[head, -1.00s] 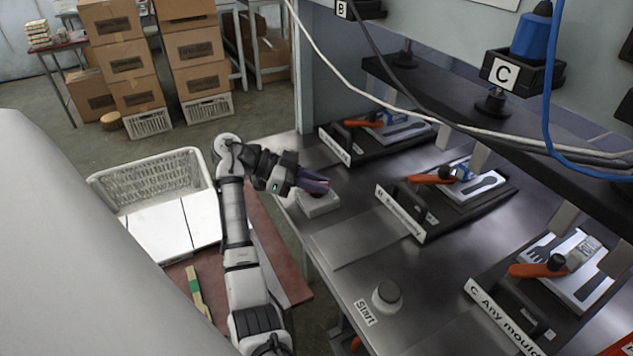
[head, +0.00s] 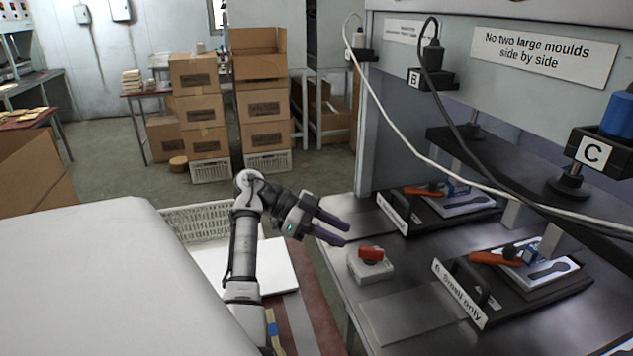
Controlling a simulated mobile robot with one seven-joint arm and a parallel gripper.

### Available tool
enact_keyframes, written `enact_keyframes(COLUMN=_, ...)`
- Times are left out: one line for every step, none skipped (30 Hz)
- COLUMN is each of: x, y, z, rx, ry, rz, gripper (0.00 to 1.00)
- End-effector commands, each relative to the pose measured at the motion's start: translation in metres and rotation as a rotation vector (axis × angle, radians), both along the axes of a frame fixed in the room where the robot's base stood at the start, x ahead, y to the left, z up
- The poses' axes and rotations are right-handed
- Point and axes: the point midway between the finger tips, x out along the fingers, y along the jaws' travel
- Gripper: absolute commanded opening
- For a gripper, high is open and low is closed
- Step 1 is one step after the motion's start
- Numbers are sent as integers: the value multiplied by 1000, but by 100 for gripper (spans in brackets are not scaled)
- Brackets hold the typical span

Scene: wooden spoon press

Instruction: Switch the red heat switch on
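The red heat switch (head: 371,254) is a red knob on a small pale box (head: 367,268) at the near left corner of the metal press table. I cannot tell from this view which way it is set. My gripper (head: 341,233) is to the left of and slightly above the switch, with its two dark fingers spread apart and pointing right. Nothing is between the fingers. The fingertips appear apart from the knob, and the knob is in plain sight.
Mould trays with orange handles, one labelled "B: Small only" (head: 457,292), stand right of the switch. A white crate (head: 203,221) is behind my arm. A bare metal plate (head: 413,318) lies in front.

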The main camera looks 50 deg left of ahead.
Motion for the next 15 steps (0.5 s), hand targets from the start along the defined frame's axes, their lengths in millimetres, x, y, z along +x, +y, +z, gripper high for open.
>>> enact_keyframes(x=-5, y=8, z=2, rx=1, ry=4, rz=2, gripper=37)
enact_keyframes(x=-8, y=11, z=5, rx=3, ry=4, rz=3, gripper=37)
enact_keyframes(x=-12, y=16, z=7, rx=2, ry=3, rz=3, gripper=37)
enact_keyframes(x=-14, y=19, z=9, rx=2, ry=3, rz=5, gripper=37)
enact_keyframes(x=-16, y=22, z=11, rx=1, ry=4, rz=2, gripper=37)
enact_keyframes(x=-18, y=25, z=12, rx=3, ry=3, rz=0, gripper=37)
enact_keyframes(x=-19, y=27, z=13, rx=1, ry=2, rz=-1, gripper=37)
enact_keyframes(x=-21, y=29, z=15, rx=2, ry=3, rz=-1, gripper=37)
enact_keyframes(x=-23, y=31, z=16, rx=1, ry=3, rz=1, gripper=37)
enact_keyframes(x=-24, y=33, z=17, rx=0, ry=2, rz=-1, gripper=37)
enact_keyframes(x=-25, y=34, z=17, rx=1, ry=1, rz=-1, gripper=37)
enact_keyframes(x=-26, y=35, z=18, rx=1, ry=1, rz=-1, gripper=37)
enact_keyframes(x=-26, y=36, z=19, rx=1, ry=1, rz=0, gripper=37)
enact_keyframes(x=-27, y=36, z=19, rx=1, ry=1, rz=0, gripper=37)
enact_keyframes(x=-27, y=37, z=19, rx=-1, ry=1, rz=0, gripper=37)
